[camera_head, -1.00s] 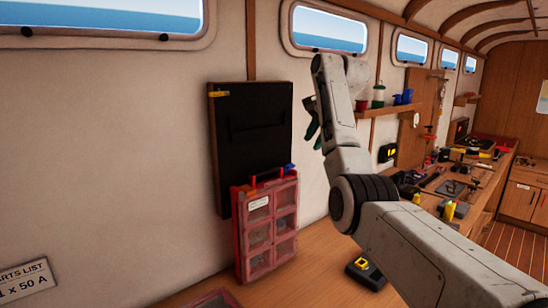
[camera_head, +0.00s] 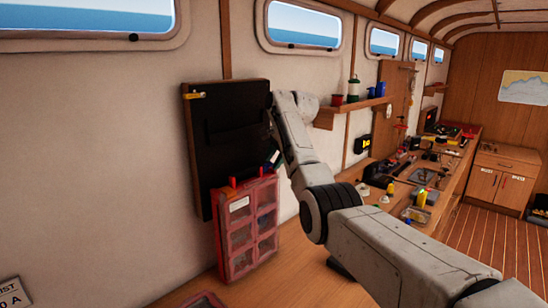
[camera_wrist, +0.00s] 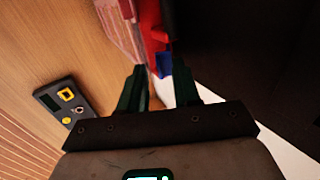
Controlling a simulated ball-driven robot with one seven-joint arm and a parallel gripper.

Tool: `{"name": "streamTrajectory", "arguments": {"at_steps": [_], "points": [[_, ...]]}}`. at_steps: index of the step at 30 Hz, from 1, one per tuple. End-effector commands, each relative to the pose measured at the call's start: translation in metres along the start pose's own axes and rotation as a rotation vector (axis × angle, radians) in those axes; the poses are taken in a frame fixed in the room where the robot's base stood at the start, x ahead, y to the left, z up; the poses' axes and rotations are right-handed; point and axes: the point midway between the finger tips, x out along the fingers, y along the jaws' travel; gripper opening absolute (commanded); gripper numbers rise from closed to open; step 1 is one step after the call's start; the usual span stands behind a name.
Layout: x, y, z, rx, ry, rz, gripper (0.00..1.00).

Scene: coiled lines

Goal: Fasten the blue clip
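The blue clip (camera_wrist: 164,64) shows in the wrist view at the edge of a red part. It lies just past my fingertips, in line with the gap between them. My gripper (camera_wrist: 160,76) has two dark green fingers set apart, with nothing visible held between them. In the head view my gripper (camera_head: 272,159) is at the upper right corner of the red organiser case (camera_head: 220,245), and the clip is hard to make out there. The case has clear compartments and stands upright against a black panel (camera_head: 228,120). I cannot tell whether the clip is latched.
A yellow clip (camera_head: 195,95) sits at the panel's upper left. A dark device with a yellow part (camera_wrist: 62,101) lies on the wooden bench (camera_head: 300,285). The workbench at right holds several tools. A shelf (camera_head: 350,108) is on the wall behind my arm.

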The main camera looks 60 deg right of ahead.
Motion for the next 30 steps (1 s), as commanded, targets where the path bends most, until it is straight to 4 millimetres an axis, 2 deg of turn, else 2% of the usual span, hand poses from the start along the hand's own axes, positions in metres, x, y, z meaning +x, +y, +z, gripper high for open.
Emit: {"name": "streamTrajectory", "arguments": {"at_steps": [10, 20, 30], "points": [[0.0041, 0.0002, -0.0002, 0.000, 0.000, -0.001, 0.32], [0.0038, 0.0002, -0.0001, 0.000, 0.000, -0.001, 0.00], [0.0039, 0.0003, -0.0001, 0.000, 0.000, -0.001, 0.00]]}}
